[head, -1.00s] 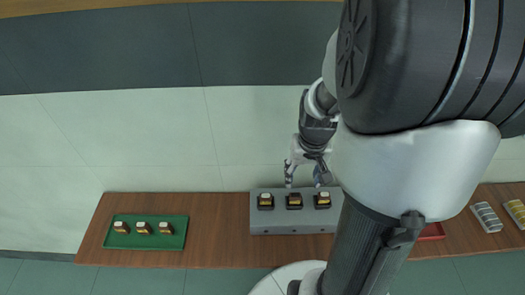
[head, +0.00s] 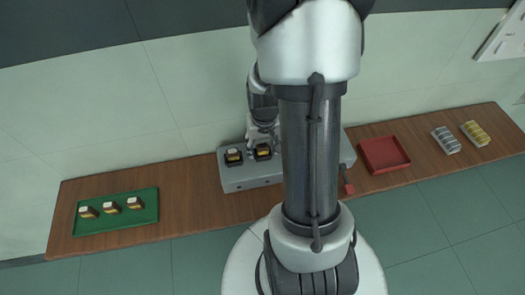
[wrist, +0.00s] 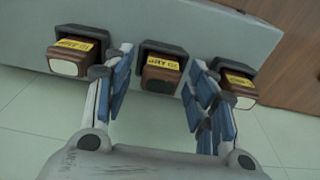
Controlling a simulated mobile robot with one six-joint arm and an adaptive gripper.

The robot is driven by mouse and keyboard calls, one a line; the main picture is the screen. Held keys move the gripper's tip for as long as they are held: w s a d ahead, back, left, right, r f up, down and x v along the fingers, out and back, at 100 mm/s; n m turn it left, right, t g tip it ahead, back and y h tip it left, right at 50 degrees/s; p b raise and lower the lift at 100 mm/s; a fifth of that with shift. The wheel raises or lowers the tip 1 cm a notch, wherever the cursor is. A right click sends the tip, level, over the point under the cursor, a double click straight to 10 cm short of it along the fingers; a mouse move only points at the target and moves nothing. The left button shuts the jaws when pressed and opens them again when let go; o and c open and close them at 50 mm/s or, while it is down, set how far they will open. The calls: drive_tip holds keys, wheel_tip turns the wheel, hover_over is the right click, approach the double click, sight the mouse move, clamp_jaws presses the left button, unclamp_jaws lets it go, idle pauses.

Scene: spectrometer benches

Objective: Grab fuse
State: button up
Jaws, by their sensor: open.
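A grey fuse box (head: 238,181) stands on the brown bench. Its brown fuses with yellow labels sit in dark sockets. In the head view I see a left fuse (head: 233,156) and a middle fuse (head: 263,151); my arm hides the box's middle. In the wrist view, three show: a left one (wrist: 72,56), a middle one (wrist: 161,73) and a right one (wrist: 239,88). My gripper (wrist: 160,80) is open, its blue-padded fingers on either side of the middle fuse with gaps at both sides. The right finger overlaps the right fuse in the picture.
A green tray (head: 92,228) with three similar fuses lies at the bench's left. An empty red tray (head: 384,154) is right of the box, with a grey ribbed block (head: 446,140) and a yellow one (head: 475,133) beyond. A small red part (head: 348,188) shows at the box's right front.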

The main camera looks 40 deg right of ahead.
drive_tip(key=shift+c, duration=0.2)
drive_tip(key=c, duration=1.1)
drive_tip(key=shift+r, duration=0.1)
